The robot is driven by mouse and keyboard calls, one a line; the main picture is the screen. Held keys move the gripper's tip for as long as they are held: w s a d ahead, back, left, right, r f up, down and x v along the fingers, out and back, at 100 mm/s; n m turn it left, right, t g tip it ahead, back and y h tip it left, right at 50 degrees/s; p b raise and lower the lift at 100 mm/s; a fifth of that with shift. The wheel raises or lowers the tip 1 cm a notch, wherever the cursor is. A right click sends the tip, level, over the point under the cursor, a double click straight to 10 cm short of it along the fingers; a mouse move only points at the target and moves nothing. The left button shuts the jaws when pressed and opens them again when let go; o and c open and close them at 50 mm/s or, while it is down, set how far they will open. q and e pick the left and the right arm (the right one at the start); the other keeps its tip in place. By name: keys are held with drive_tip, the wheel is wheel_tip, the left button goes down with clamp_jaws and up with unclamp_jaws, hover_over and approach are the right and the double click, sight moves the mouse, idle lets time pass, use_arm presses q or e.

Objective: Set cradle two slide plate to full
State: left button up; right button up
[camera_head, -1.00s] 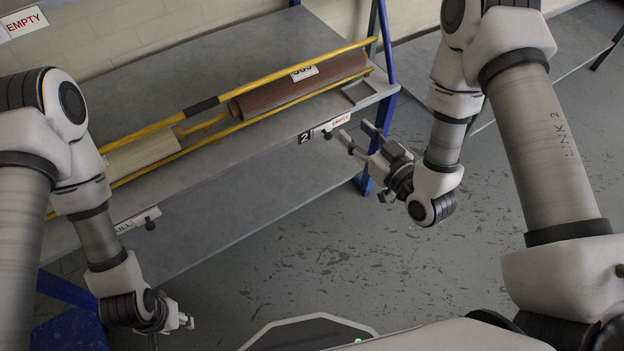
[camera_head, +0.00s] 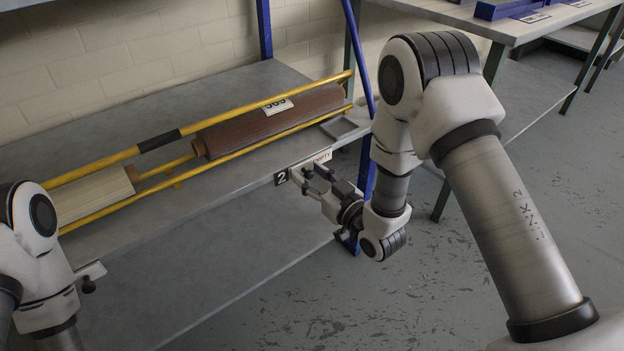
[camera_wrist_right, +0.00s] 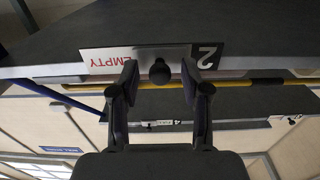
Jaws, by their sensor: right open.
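The cradle two slide plate (camera_wrist_right: 143,55) is on the shelf's front edge, with its black knob (camera_wrist_right: 160,72) in the right wrist view. Beside it the white label (camera_wrist_right: 108,61) reads EMPTY in red, upside down in that view, and a black 2 marker (camera_wrist_right: 208,56) is at the other end. In the head view the EMPTY label (camera_head: 322,157) and 2 marker (camera_head: 280,178) show, partly behind the gripper. My right gripper (camera_head: 303,180) is open, its fingers (camera_wrist_right: 159,67) on either side of the knob; contact cannot be told. My left gripper is out of view.
Above the label, a brown roll (camera_head: 270,122) tagged 305 lies between yellow rails (camera_head: 257,105). A paler roll (camera_head: 92,195) lies to the left. Another black knob (camera_head: 88,286) is on the shelf edge at lower left. A blue post (camera_head: 368,180) stands just right of my gripper.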

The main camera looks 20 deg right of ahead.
sight(324, 156)
clamp_jaws()
drive_tip(key=d, duration=0.1)
drive_tip(key=w+d+p, duration=0.1)
drive_tip(key=d, duration=0.3)
drive_tip(key=shift+w+r+p, duration=0.15)
drive_tip(key=shift+w+p, duration=0.2)
drive_tip(key=shift+w, duration=0.05)
drive_tip(key=shift+w+d, duration=0.15)
drive_tip(key=shift+d, duration=0.25)
drive_tip(key=shift+c, duration=1)
unclamp_jaws()
drive_tip(key=shift+o, duration=1)
drive_tip(key=shift+d, duration=0.15)
